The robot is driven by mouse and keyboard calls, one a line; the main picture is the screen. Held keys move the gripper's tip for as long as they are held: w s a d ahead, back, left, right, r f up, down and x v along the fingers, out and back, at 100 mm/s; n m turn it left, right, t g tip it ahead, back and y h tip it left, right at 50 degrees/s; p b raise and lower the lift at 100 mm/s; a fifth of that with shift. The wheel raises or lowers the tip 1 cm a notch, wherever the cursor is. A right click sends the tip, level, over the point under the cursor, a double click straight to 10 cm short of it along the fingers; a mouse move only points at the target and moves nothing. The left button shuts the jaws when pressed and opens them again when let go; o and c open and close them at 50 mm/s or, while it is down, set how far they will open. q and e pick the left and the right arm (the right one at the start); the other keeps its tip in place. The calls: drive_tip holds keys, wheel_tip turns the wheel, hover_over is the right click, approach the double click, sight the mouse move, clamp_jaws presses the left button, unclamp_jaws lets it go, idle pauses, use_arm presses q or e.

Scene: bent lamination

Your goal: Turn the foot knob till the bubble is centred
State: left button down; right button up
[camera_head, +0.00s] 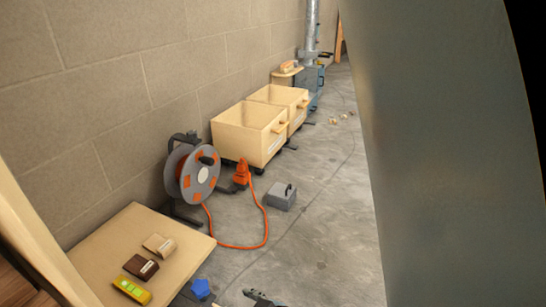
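A blue star-shaped knob (200,289) shows low in the head view, just right of the tan board's corner. It appears to be the foot knob; what it is fixed to is not clear. A small yellow block with a bright green window (131,290) lies on the tan board (122,237) and looks like the level. The bubble is too small to make out, so I cannot tell where it sits. Neither of my grippers can be made out. A dark shape (262,298) is cut off by the bottom edge, and I cannot tell what it is.
Brown (141,266) and tan (159,246) blocks sit on the board. Behind are an orange cable reel (193,173), its cord looping over the floor, a grey box (281,196) and wooden bins (248,136). A large grey-blue surface (450,150) blocks the right. Floor between is partly clear.

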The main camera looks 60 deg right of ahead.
use_arm(q)
wheel_tip(320, 180, up, 15)
drive_tip(key=s+t+p, duration=0.1)
drive_tip(key=p, duration=0.9)
drive_tip(key=shift+m+h, duration=0.4)
use_arm(e)
drive_tip(key=s+r+n+g, duration=0.1)
drive_tip(key=s+r+g, duration=0.3)
drive_tip(key=s, duration=1)
wheel_tip(320, 180, up, 2)
drive_tip(key=shift+a+r+y, duration=0.2)
drive_tip(key=shift+r+y, duration=0.05)
drive_tip(key=shift+y, duration=0.05)
use_arm(q)
drive_tip(key=shift+s, duration=0.1)
